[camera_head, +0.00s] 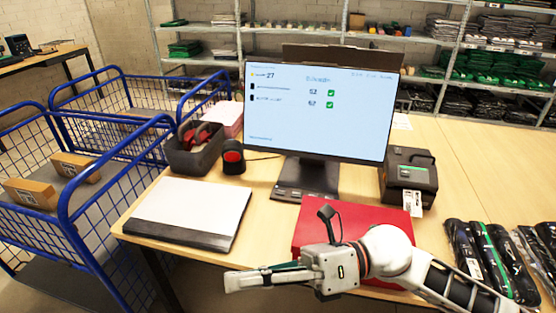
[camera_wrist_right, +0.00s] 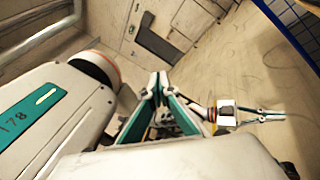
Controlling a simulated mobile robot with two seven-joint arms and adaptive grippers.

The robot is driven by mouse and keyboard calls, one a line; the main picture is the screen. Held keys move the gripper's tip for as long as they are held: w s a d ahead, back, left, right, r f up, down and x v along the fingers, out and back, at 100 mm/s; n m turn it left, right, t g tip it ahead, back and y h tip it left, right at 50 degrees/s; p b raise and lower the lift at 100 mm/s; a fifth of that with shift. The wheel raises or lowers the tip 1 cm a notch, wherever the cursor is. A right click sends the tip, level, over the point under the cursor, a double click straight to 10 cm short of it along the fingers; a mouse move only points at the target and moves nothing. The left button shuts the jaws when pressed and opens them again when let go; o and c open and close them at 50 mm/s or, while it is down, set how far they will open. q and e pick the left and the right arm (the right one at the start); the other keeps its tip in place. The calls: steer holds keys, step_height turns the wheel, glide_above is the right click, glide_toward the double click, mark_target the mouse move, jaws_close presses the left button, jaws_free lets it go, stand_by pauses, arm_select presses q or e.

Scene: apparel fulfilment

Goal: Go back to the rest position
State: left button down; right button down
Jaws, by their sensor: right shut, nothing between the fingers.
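My right gripper (camera_head: 232,281) shows in the head view in front of the desk's near edge, its fingers pointing left. It is shut and empty. Its arm comes in from the right and passes in front of a red box (camera_head: 315,222). In the right wrist view its fingers (camera_wrist_right: 160,78) meet at the tips with nothing between them, above the floor. My left gripper (camera_wrist_right: 283,116) shows small at the right of the right wrist view; its jaw state is unclear. It is not in the head view.
The desk (camera_head: 270,195) holds a monitor (camera_head: 320,105), a label printer (camera_head: 408,175), a white-and-black flat item (camera_head: 190,210), a grey bin (camera_head: 195,160) and bagged garments (camera_head: 490,260) at right. Blue wire carts (camera_head: 65,200) stand at left. Stocked shelves (camera_head: 350,40) line the back.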

steer(key=w+r+m+t+y, duration=0.2)
steer(key=w+m+t+y, duration=0.1)
steer(key=w+m+t, duration=0.4)
steer(key=w+d+f+m+t+h, duration=0.45)
steer(key=f+m+t, duration=0.2)
steer(key=m, duration=0.45)
steer(key=w+d+f+m+t+h, duration=0.45)
steer(key=d+m+t, duration=0.2)
steer(key=m, duration=0.45)
steer(key=s+d+f+m+h, duration=0.2)
steer(key=d+f+m+h, duration=0.15)
steer(key=f, duration=0.35)
steer(key=s+d+f+m+h, duration=0.1)
steer(key=d+f+m+h, duration=0.3)
steer(key=f, duration=0.4)
steer(key=s+d+f+m+g+h, duration=0.2)
steer(key=s+d+f+m+g, duration=0.3)
steer(key=s+f, duration=0.5)
step_height(320, 180, down, 4)
steer(key=shift+s+d+f+m, duration=0.1)
steer(key=shift+s+d+m, duration=0.25)
steer(key=shift+d+m, duration=0.6)
